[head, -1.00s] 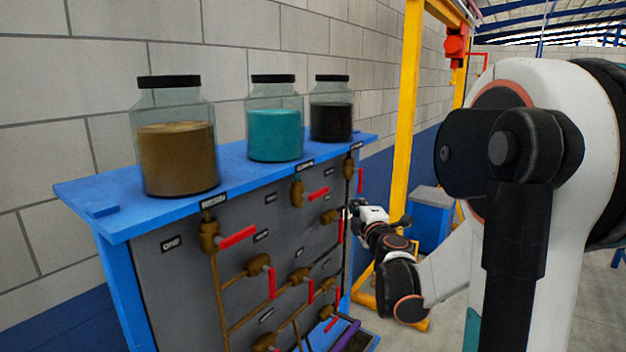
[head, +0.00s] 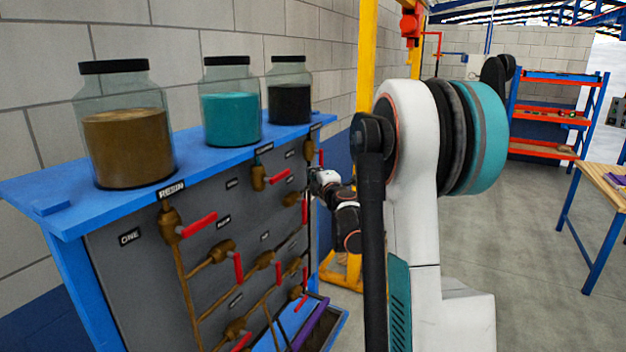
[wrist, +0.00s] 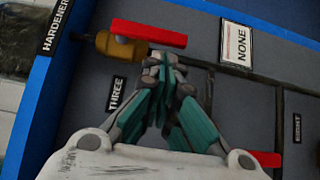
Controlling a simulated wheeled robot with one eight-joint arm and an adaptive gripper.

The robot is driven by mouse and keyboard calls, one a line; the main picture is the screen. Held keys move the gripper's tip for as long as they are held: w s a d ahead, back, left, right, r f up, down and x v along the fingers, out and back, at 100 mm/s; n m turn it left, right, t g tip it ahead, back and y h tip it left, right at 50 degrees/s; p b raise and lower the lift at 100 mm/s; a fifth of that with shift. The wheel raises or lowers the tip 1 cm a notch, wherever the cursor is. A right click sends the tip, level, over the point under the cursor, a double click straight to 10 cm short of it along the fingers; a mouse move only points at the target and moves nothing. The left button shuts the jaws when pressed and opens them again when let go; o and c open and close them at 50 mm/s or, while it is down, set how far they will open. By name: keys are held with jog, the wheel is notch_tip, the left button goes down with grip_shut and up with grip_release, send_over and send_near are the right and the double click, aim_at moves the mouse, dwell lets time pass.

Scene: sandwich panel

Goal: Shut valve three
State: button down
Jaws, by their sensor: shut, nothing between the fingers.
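Valve three (wrist: 105,44), a brass body with a red lever (wrist: 150,33), is at the upper left of the wrist view. The THREE label (wrist: 117,95) is beside it and the HARDENER label (wrist: 52,28) is at the panel edge. The lever lies roughly along the pipe. My gripper (wrist: 163,64) is shut and empty, its tips just below the lever in the picture; I cannot tell if they touch. In the head view valve three (head: 308,150) is under the black jar (head: 289,96), with my gripper (head: 314,178) close by, its fingers too small to make out.
The grey panel (head: 110,285) carries several other brass valves with red levers, including one under the RESIN label (head: 171,189). Jars stand on the blue top (head: 30,190). A yellow frame (head: 368,50) rises behind my arm. Open floor (head: 530,230) lies to the right.

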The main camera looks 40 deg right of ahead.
jog(key=shift+w+d, duration=0.2)
jog(key=shift+d, duration=0.15)
jog(key=shift+w+d+f+b, duration=0.1)
jog(key=shift+d+f+b, duration=0.3)
jog(key=shift+b, duration=0.1)
dwell(0.6)
jog(key=w+d+b, duration=0.2)
jog(key=d+b, duration=0.1)
jog(key=d, duration=0.3)
jog(key=shift+w+d+f, duration=0.2)
jog(key=shift+w, duration=0.15)
dwell(0.4)
dwell(1.4)
